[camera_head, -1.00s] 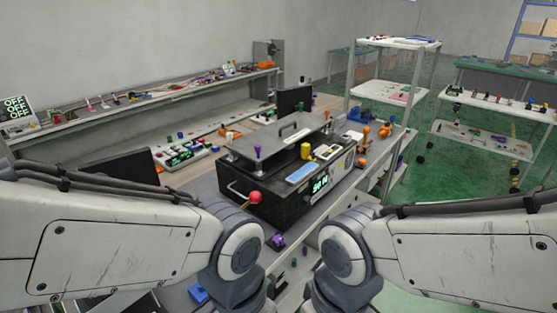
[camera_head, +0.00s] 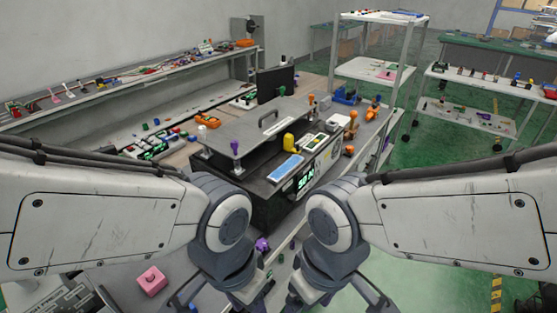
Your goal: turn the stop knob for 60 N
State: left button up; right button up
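A black box fixture (camera_head: 262,207) stands on the bench ahead, with a green digital readout (camera_head: 305,181) on its front that looks like "50 N" or "60 N", too small to be sure. On and around its top are a yellow knob (camera_head: 289,143), a purple knob (camera_head: 235,147) and a blue-topped panel (camera_head: 286,167). I cannot tell which knob is the stop knob for 60 N. My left arm covers the fixture's left front.
Orange-topped levers (camera_head: 351,122) and a purple knob (camera_head: 262,244) are on the bench around the fixture. A pink block (camera_head: 151,280) lies at the lower left. A long shelf (camera_head: 120,95) with small parts runs along the wall.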

aim_at(291, 198)
jog(key=k, duration=1)
jog(key=z, duration=1.5)
jog(key=i, duration=1.2)
jog(key=u, duration=1.8)
